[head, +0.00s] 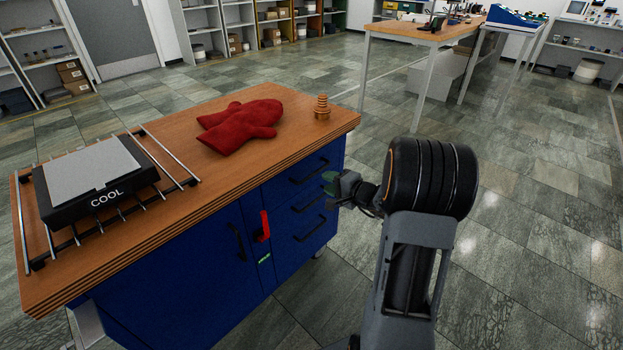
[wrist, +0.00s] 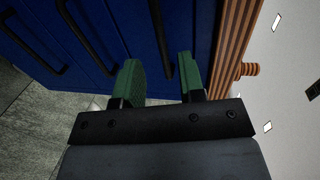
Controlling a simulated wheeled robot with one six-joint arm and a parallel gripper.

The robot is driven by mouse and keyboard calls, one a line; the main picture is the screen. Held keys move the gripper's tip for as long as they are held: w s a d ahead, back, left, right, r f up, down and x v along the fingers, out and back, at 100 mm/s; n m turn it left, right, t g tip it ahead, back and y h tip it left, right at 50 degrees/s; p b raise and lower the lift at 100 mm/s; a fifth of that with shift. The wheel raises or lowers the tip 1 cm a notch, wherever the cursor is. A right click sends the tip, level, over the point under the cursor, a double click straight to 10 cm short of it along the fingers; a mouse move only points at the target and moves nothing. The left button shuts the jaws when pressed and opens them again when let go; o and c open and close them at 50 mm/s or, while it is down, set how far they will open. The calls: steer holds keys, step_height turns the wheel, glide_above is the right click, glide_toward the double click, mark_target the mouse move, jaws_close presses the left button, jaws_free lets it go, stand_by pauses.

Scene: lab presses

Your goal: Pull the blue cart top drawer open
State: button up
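The blue cart (head: 190,262) has a wooden top and a column of drawers with black bar handles on its right part. The top drawer handle (head: 310,171) sits just under the wooden top, and the drawer front looks flush. My gripper (head: 331,183) is at the right end of the drawer fronts, partly hidden by my wrist. In the wrist view my gripper (wrist: 159,77) has its two green fingers spread apart. The top drawer handle (wrist: 160,35) runs between the fingers' lines, its near end close to the fingertips. I cannot tell whether it touches them.
On the cart top are a red mitt (head: 240,124), a small wooden peg piece (head: 322,107) and a rack with a black "COOL" box (head: 95,180). A red door latch (head: 264,227) is left of the drawers. Open tiled floor (head: 520,240) lies to the right.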

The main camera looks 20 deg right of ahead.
mark_target(312, 176)
steer(key=x, duration=0.8)
steer(key=shift+b, duration=0.4)
jaws_close()
